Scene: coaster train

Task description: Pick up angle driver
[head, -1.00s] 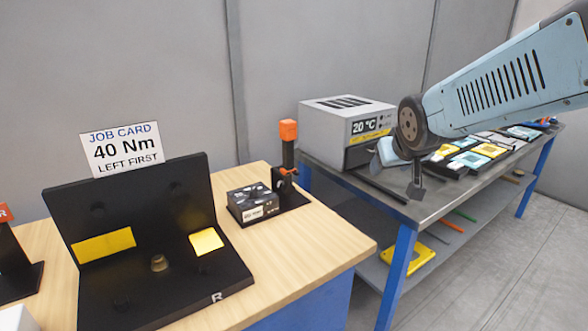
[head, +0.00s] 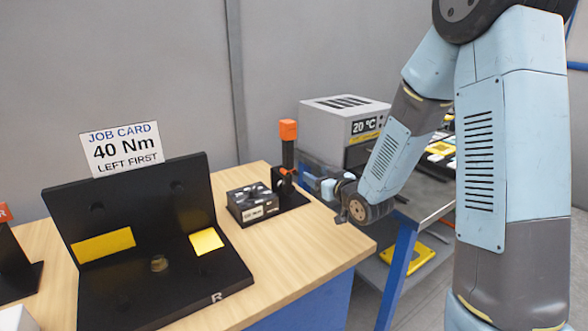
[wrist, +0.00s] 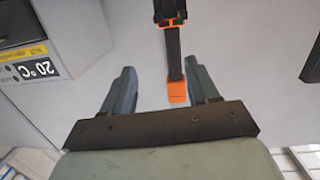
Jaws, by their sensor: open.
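The angle driver (head: 288,155), a black upright tool with an orange top, stands in a black holder (head: 296,196) at the right end of the wooden bench. An orange ring shows low on it. My gripper (head: 310,181) is open and empty, just right of the driver's lower part. In the wrist view the picture is upside down, and the driver (wrist: 174,58) shows between the two fingers (wrist: 160,68), closer to the right finger. It appears to be beyond the fingertips; I cannot tell the exact gap.
A small box of dark parts (head: 252,203) sits left of the holder. A black fixture (head: 200,275) with yellow pads and a job card (head: 124,148) fill the bench's left. A grey 20 °C box (head: 335,125) stands on the metal table behind my arm.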

